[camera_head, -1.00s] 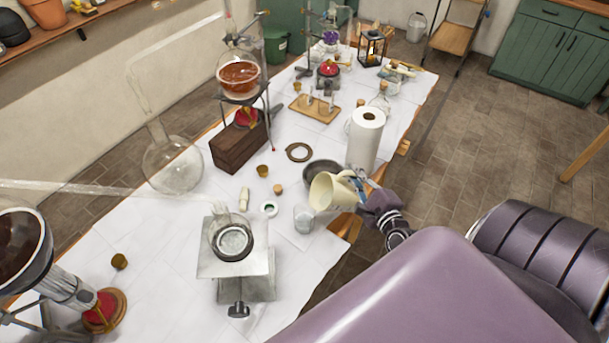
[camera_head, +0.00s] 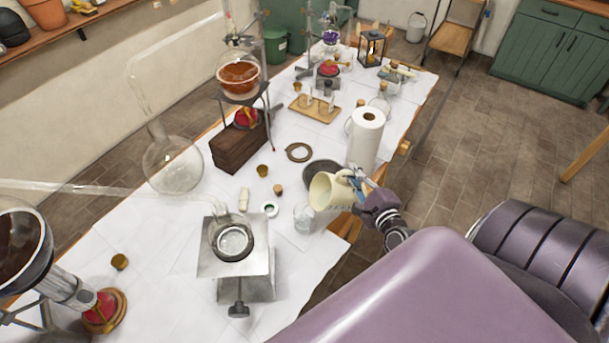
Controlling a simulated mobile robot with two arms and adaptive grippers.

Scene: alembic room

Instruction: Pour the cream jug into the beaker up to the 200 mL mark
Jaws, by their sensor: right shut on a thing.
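The cream jug (camera_head: 335,193) is held in the air over the table's right edge. It is tipped to the left, with its open mouth facing left. My right gripper (camera_head: 359,186) is shut on the jug at its right side, where the handle is. The beaker (camera_head: 303,219) is small, clear glass and stands upright on the white cloth, just below and left of the jug's mouth. Its marks and level are too small to read, and I cannot make out a stream. My left gripper is not in view.
A dark bowl (camera_head: 318,173) stands just behind the jug, and a paper towel roll (camera_head: 366,137) farther back. A metal stand with a glass dish (camera_head: 236,260) is left of the beaker. Small jars and corks lie nearby. Large glassware fills the left side.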

